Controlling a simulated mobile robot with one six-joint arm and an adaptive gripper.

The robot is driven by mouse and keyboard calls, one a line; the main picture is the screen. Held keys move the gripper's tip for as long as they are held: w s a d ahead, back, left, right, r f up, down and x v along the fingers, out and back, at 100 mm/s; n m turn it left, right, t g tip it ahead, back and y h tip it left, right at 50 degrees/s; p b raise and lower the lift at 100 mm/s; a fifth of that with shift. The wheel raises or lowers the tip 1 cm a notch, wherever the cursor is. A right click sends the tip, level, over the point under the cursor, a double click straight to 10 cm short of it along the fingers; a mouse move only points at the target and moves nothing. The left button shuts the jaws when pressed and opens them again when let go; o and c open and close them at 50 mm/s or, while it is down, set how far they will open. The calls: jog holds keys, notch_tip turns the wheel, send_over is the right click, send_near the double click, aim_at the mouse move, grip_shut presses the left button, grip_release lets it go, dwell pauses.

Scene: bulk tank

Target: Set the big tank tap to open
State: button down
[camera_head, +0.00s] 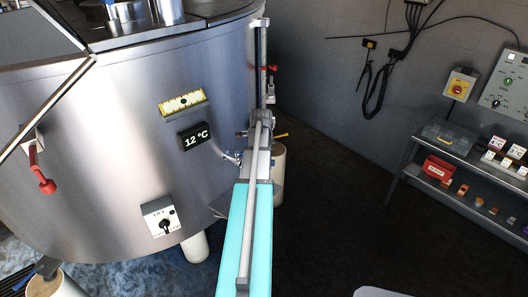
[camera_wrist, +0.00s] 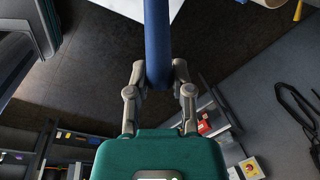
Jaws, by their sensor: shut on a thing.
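The big steel tank (camera_head: 110,130) fills the left of the head view. In the wrist view my gripper (camera_wrist: 160,72) has its two fingers closed on either side of a blue bar-like handle (camera_wrist: 157,35). The bar runs up out of the picture, so its far end is hidden. I cannot tell from the head view where this handle sits on the tank. My arm stands in front of the tank's right edge there, and the gripper cannot be made out behind it.
The tank carries a 12 °C display (camera_head: 194,136), a knob box (camera_head: 161,216) and a red handle (camera_head: 44,183) at the left. A metal shelf (camera_head: 440,197) with small goods stands at the right wall. Dark floor (camera_head: 335,220) between them is clear.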

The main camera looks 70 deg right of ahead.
jog(key=shift+c, duration=2.4)
grip_release()
